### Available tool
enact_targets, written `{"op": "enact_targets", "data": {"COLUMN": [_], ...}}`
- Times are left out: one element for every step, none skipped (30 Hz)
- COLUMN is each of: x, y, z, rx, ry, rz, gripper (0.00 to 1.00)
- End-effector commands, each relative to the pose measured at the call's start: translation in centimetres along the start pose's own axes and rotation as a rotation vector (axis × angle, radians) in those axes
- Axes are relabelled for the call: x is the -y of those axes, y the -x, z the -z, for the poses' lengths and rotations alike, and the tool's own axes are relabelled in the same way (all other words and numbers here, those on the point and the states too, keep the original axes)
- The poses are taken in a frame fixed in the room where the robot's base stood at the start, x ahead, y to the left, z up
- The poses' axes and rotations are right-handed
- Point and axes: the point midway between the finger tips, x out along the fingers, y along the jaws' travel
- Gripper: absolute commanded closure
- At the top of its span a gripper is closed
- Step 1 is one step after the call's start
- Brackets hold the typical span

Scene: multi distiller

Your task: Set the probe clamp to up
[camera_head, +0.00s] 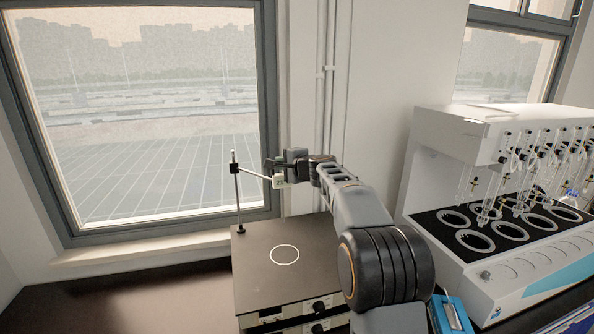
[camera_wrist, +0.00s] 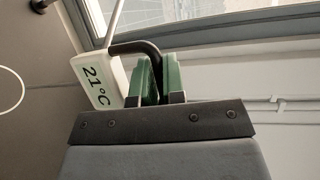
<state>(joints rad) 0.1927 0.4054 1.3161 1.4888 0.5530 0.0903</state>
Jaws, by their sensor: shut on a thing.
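The probe clamp (camera_head: 254,173) is a thin metal arm running from a black boss (camera_head: 234,168) near the top of an upright rod (camera_head: 239,205). At its right end is a small pale temperature unit (camera_head: 279,182). In the wrist view the unit (camera_wrist: 97,82) reads 21°C, and a black bent bar (camera_wrist: 137,47) comes off it. My gripper (camera_head: 284,165) is beside the unit, above the plate. In the wrist view its green pads (camera_wrist: 158,78) are shut on the black bar; the exact contact is partly hidden.
The rod stands at the back left corner of a black-topped hotplate (camera_head: 257,271) with a white circle. A large window (camera_head: 140,110) is behind it, with pipes (camera_head: 326,100) on the wall. A multi-position distiller (camera_head: 445,155) with glassware stands at the right. The dark bench is clear at left.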

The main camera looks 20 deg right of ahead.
Motion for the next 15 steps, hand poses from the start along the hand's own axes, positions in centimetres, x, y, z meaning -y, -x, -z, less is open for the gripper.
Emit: {"op": "enact_targets", "data": {"x": [1.3, 1.6, 1.9, 2.0, 2.2, 2.2, 2.3, 2.3, 2.3, 2.3, 2.4, 2.4, 2.4, 2.5, 2.5], "y": [0.2, 0.3, 0.4, 0.4, 0.4, 0.5, 0.5, 0.5, 0.5, 0.5, 0.5, 0.6, 0.6, 0.6, 0.6], "z": [-0.1, -0.2, -0.2, -0.2, -0.2, -0.2, -0.2, -0.1, -0.1, -0.1, -0.1, -0.1, -0.1, -0.1, -0.1], "rx": [-0.001, -0.001, -0.001, -0.001, -0.002, -0.002, -0.002, -0.002, -0.003, -0.003, -0.003, -0.003, -0.003, -0.003, -0.004], "ry": [0.006, 0.007, 0.006, 0.005, 0.006, 0.006, 0.006, 0.006, 0.006, 0.006, 0.006, 0.006, 0.006, 0.006, 0.006], "rz": [0.004, 0.004, 0.005, 0.004, 0.004, 0.004, 0.005, 0.005, 0.006, 0.007, 0.007, 0.008, 0.009, 0.009, 0.009], "gripper": [1.0, 1.0, 1.0, 1.0, 1.0, 1.0, 1.0, 1.0, 1.0, 1.0, 1.0, 1.0, 1.0, 1.0, 0.89]}}
